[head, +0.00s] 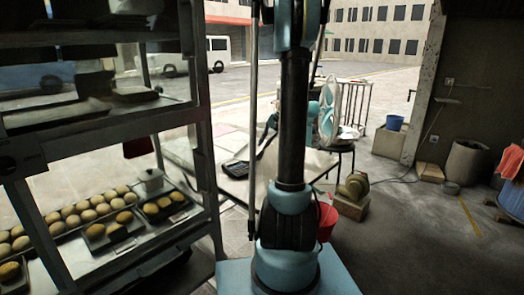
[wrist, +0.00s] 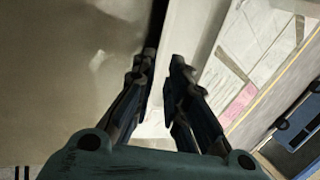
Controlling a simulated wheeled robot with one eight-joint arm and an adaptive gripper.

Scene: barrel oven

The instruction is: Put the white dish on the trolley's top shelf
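My gripper (wrist: 160,62) shows in the wrist view with its two dark fingers apart and nothing visible between them. A pale upright panel edge lies behind the fingertips. In the head view my arm rises in the middle, and the gripper is out of the picture. I cannot make out the white dish for certain. A small white thing (head: 349,132) lies beside a fan on a table, too small to identify. I see nothing that is clearly the trolley.
A glass display case (head: 205,125) with trays of buns (head: 85,213) stands close on the left. A fan (head: 330,115), a red bucket (head: 327,220) and a boxed machine (head: 352,195) stand behind my arm. The floor at right front is clear.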

